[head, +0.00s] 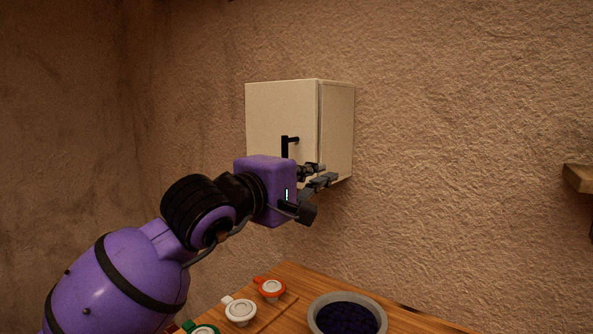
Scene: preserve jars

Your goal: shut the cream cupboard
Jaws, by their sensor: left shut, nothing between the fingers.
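The cream cupboard (278,105) hangs on the rough wall at the middle of the head view. Its front door looks flush with the box, with a thin dark line along the right front edge. A black bar handle (285,147) stands on the door, low and right; its lower end is hidden behind my arm. My left gripper (328,174) is shut and empty, in front of the cupboard's lower right corner. I cannot tell whether it touches the cupboard. My right gripper is not in view.
Below is a wooden table (405,319) with a grey bowl of dark fruit (347,316). Several clip-top jars stand left of it, one with an orange seal (270,288) and one white (239,311). A wooden shelf end (578,178) juts in at the right. The wall right of the cupboard is clear.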

